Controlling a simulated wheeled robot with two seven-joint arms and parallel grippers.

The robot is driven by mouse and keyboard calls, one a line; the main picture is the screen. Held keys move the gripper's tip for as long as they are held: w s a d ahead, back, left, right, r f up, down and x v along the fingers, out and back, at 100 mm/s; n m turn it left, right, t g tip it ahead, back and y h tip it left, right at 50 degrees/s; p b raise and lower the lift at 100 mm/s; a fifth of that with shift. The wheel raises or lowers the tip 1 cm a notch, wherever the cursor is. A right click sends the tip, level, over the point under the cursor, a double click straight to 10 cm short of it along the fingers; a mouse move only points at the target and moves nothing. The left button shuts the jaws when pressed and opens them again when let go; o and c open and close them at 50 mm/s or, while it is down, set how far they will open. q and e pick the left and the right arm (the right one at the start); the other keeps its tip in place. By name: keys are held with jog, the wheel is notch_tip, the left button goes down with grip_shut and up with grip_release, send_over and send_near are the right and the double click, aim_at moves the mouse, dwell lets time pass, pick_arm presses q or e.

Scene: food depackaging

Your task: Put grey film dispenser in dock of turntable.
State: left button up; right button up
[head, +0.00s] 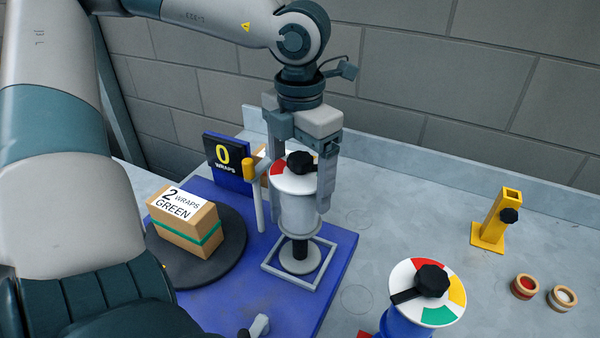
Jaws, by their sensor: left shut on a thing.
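The grey film dispenser (298,215) is an upright grey cylinder with a white, red-marked dial and black knob on top. My left gripper (300,190) is shut on it, with a finger at each side. Its narrow black neck and round grey foot (300,258) stand over or within the square grey frame of the dock (272,277); I cannot tell if the foot touches the base. The turntable has a blue base (335,262) and a dark round plate (233,262). My right gripper is not in view.
A cardboard box with a green band (185,238) labelled "2 wraps green" sits on the round plate. A yellow-topped post (254,185) and a "0 wraps" display (226,160) stand close left. A blue dispenser with a coloured dial (428,293), a yellow stand (493,228) and two rings stand right.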

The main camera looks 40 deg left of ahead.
pick_arm(q)
jog(key=o, duration=1.9)
jog(key=shift+r, duration=0.1)
jog(key=shift+r+p, duration=0.15)
jog(key=shift+p, duration=0.2)
jog(key=shift+r+b, duration=0.25)
jog(key=shift+b, duration=0.05)
notch_tip(320, 180, up, 11)
jog(key=shift+r+b, duration=0.15)
jog(key=shift+b, duration=1.1)
